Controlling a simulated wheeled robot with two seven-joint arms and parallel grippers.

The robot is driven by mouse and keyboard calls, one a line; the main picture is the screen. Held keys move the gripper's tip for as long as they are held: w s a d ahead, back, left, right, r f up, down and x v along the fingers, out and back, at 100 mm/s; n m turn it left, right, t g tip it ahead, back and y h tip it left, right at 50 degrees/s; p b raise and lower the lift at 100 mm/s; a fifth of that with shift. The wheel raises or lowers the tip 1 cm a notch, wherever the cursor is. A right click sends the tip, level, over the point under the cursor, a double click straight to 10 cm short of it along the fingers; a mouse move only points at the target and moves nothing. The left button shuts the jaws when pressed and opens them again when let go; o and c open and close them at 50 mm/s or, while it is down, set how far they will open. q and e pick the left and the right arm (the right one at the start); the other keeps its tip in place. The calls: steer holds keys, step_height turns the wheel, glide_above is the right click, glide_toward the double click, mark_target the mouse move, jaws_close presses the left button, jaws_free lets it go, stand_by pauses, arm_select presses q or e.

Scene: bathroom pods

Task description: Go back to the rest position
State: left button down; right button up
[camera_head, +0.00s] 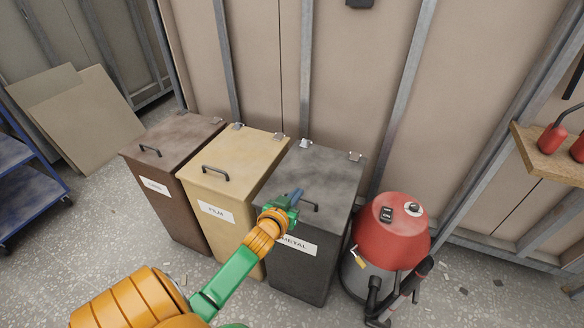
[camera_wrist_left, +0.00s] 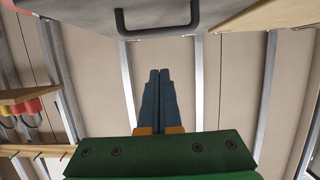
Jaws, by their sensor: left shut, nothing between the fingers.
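My left gripper (camera_head: 297,194) is at the dark grey bin marked METAL (camera_head: 300,258), over the front part of its lid near the handle (camera_head: 309,206). The lid looks closed. In the left wrist view, my left gripper (camera_wrist_left: 160,74) has its two dark fingers together with nothing between them. The bin handle (camera_wrist_left: 157,32) shows at the top of that view, apart from the fingertips. Contact with the lid cannot be told from the head view. My right gripper is not in view.
A tan bin marked FILM (camera_head: 217,212) and a brown bin (camera_head: 155,187) stand left of the METAL bin, lids closed. A red vacuum (camera_head: 390,235) stands close on its right. A wooden shelf (camera_head: 552,160) is at right, a blue rack (camera_head: 30,165) at left.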

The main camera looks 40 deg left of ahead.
arm_select(q)
steer(key=v, duration=0.5)
steer(key=s+d+f+m+g+h+p, duration=0.1)
steer(key=s+d+f+g+p, duration=0.2)
steer(key=f, duration=0.6)
steer(key=s+d+f+m+g+h+p, duration=0.1)
steer(key=s+d+f+g, duration=0.15)
steer(key=s+f, duration=0.45)
steer(key=s+d+f+m+g, duration=0.1)
steer(key=s+d+f+g, duration=0.1)
steer(key=s+f, duration=0.2)
steer(key=s+d+f+m+g+h+p, duration=0.1)
steer(key=s+d+f+g, duration=0.2)
steer(key=s, duration=0.8)
steer(key=s+d+f+m+g+h+p, duration=0.1)
steer(key=s+d+f+m+g, duration=0.1)
steer(key=s, duration=0.6)
step_height(320, 180, down, 3)
steer(key=shift+d+r, duration=0.1)
steer(key=shift+d, duration=0.6)
